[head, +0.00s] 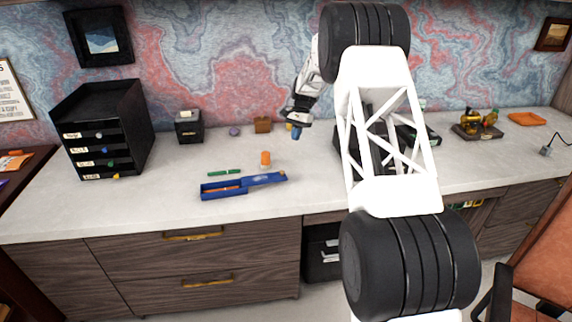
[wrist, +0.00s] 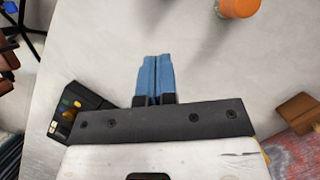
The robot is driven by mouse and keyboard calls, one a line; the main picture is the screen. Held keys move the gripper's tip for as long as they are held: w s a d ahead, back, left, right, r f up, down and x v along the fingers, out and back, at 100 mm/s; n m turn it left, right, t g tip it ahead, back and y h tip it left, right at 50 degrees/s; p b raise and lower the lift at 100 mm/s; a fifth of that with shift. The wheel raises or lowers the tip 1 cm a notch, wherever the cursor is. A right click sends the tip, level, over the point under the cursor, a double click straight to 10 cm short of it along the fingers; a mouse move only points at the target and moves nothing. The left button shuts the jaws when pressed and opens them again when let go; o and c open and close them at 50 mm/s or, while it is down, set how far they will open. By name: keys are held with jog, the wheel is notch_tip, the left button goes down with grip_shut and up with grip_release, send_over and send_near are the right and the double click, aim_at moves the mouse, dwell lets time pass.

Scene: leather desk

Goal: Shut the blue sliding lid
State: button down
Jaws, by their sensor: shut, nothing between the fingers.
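The blue box (head: 207,194) lies on the pale desk top, left of centre in the head view. Its blue sliding lid (head: 267,179) is slid out to the right, so the left part of the box is open. Something orange-brown shows inside. My gripper (head: 296,134) is above the back of the desk, behind and to the right of the lid and well apart from it. In the wrist view its blue fingers (wrist: 155,68) are shut together with nothing between them. The box and lid are not in the wrist view.
An orange cylinder (head: 265,158) stands behind the lid; it also shows in the wrist view (wrist: 237,7). A green stick (head: 224,173) lies behind the box. A brown block (head: 262,125) and purple item (head: 234,131) are farther back. A black drawer unit (head: 101,130) stands left.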

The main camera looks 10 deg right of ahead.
aim_at(243, 179)
jog(key=shift+f, duration=0.1)
jog(key=x, duration=1)
jog(key=shift+s+a, duration=0.75)
jog(key=shift+s, duration=0.1)
jog(key=shift+s+a, duration=0.4)
jog(key=shift+s, duration=0.05)
jog(key=shift+s+a, duration=0.15)
jog(key=shift+s, duration=0.05)
jog(key=shift+a, duration=0.15)
jog(key=a, duration=0.5)
jog(key=s+a, duration=0.1)
jog(key=a, duration=1)
jog(key=shift+s+a, duration=0.15)
jog(key=shift+a, duration=0.1)
jog(key=shift+d, duration=0.1)
